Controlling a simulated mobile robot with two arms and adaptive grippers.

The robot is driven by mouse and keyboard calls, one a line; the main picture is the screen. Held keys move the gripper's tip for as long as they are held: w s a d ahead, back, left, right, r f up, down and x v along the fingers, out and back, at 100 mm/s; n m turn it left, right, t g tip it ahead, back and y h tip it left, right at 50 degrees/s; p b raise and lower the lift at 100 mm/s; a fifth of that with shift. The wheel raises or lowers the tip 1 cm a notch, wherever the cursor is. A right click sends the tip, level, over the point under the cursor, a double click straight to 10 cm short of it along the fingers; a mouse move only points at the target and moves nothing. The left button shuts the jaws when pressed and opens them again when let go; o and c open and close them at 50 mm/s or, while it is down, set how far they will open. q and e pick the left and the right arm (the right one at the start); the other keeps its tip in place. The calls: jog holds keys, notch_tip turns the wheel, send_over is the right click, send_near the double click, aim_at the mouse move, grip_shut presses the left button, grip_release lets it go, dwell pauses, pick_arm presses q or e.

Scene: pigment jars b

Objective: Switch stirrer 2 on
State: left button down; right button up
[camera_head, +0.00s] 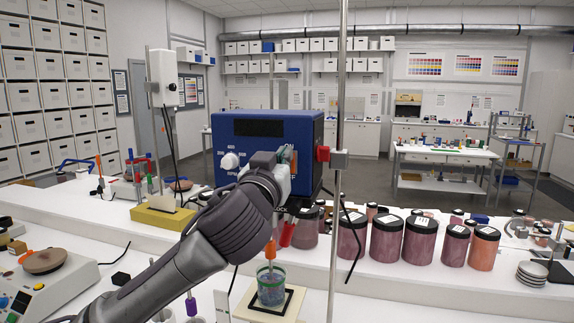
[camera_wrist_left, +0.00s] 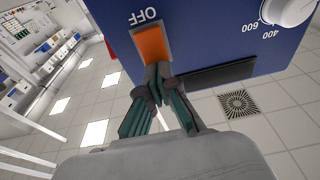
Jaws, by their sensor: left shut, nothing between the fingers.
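The stirrer is a blue box (camera_head: 250,124) on a metal stand rod (camera_head: 337,215). Its front has a dark panel and a white knob (camera_head: 229,161). In the left wrist view, an orange rocker switch (camera_wrist_left: 150,42) sits on the blue face beside the word OFF, which appears upside down. My left gripper (camera_head: 289,160) is shut and empty at the stirrer's front right. In the left wrist view its fingertips (camera_wrist_left: 158,72) overlap the end of the switch away from OFF; I cannot tell if they press it. No stirrer number is readable. My right gripper is not in view.
A green-rimmed beaker (camera_head: 271,287) stands below the stirrer on a pale plate. Several dark-lidded pigment jars (camera_head: 418,240) line the bench to the right. A grey plate device (camera_head: 45,285) is at left. A second stand with a white unit (camera_head: 163,79) stands behind on the left.

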pick_arm(q)
jog(key=shift+w, duration=0.15)
jog(key=v, duration=1.5)
jog(key=shift+s+r+b, duration=0.35)
jog(key=shift+s+b, duration=0.1)
jog(key=shift+s, duration=0.05)
jog(key=shift+a, duration=0.1)
